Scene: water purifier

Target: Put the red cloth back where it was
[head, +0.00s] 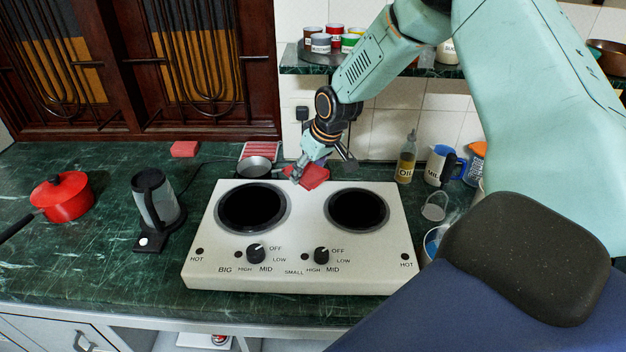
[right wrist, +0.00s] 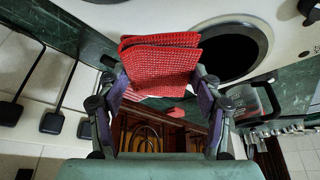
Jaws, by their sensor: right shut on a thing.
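The red cloth (head: 314,177) is a folded piece at the back edge of the white stove, between its two burners. My right gripper (head: 299,174) is shut on it. In the right wrist view the red cloth (right wrist: 160,64) sits between the two fingertips of my right gripper (right wrist: 158,92), with a woven, folded surface. I cannot tell whether the cloth touches the stove or counter. My left gripper is not in view. Another red block-like folded piece (head: 185,149) lies on the counter at the back left.
The white two-burner stove (head: 300,262) stands in the middle of the green counter (head: 90,268). A pan (head: 255,168) and a striped red-white cloth (head: 261,151) lie behind it. A red pot (head: 66,199) and a kettle (head: 155,203) are left. An oil bottle (head: 406,160) and milk jug (head: 440,166) are right.

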